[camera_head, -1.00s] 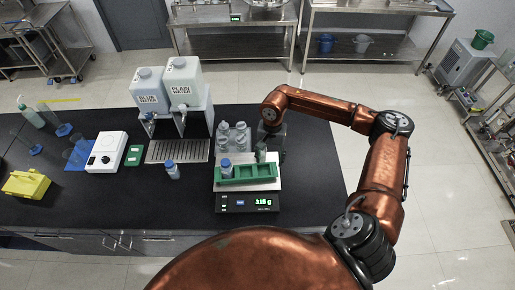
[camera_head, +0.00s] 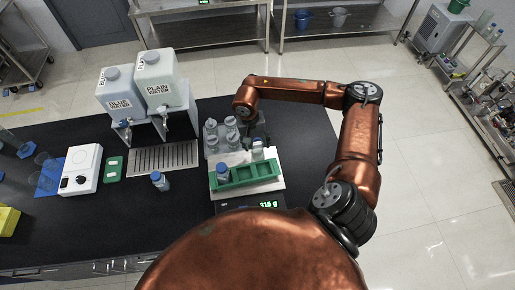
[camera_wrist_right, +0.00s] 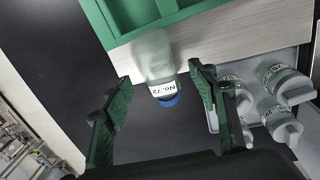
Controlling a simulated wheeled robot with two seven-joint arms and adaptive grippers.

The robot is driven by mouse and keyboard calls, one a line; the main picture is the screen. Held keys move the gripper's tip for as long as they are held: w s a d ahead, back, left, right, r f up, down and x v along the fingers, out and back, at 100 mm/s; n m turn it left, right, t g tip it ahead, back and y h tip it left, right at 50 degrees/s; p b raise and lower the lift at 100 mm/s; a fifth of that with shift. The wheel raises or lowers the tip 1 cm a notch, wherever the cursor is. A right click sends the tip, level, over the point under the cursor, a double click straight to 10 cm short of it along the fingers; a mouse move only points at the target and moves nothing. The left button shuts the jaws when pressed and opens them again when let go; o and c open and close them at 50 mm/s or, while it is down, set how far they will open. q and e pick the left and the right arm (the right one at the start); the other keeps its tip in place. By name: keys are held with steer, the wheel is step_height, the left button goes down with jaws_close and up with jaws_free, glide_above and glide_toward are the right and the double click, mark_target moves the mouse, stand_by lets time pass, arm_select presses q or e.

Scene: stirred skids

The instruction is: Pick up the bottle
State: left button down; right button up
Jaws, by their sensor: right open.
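A bottle with a blue cap and a label reading "No.72" (camera_wrist_right: 152,60) shows in the right wrist view, beside the green rack (camera_wrist_right: 135,15). My right gripper (camera_wrist_right: 160,95) is open, one finger on either side of the bottle's cap end, with gaps visible. In the head view a pale bottle (camera_head: 257,149) stands at the back right of the green rack (camera_head: 245,174), and my right gripper (camera_head: 257,136) is close behind it, partly hidden. A second blue-capped bottle (camera_head: 222,172) stands at the rack's left. A third blue-capped bottle (camera_head: 160,181) stands on the black table. My left gripper is not in view.
Several clear bottles (camera_head: 221,133) stand in a grey tray behind the rack. The rack is on a scale (camera_head: 266,204) with a lit display. Two water containers (camera_head: 158,78), a drip grating (camera_head: 163,160) and a white device (camera_head: 82,168) are to the left.

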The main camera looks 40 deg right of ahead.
mark_target(258, 146)
steer(key=f, duration=0.1)
steer(key=f+p, duration=0.1)
steer(key=shift+s+d+f, duration=0.1)
steer(key=shift+d+f, duration=0.15)
steer(key=shift+f, duration=0.1)
steer(key=shift+s+d+f, duration=0.1)
steer(key=shift+f, duration=0.55)
steer(key=c, duration=0.7)
jaws_close()
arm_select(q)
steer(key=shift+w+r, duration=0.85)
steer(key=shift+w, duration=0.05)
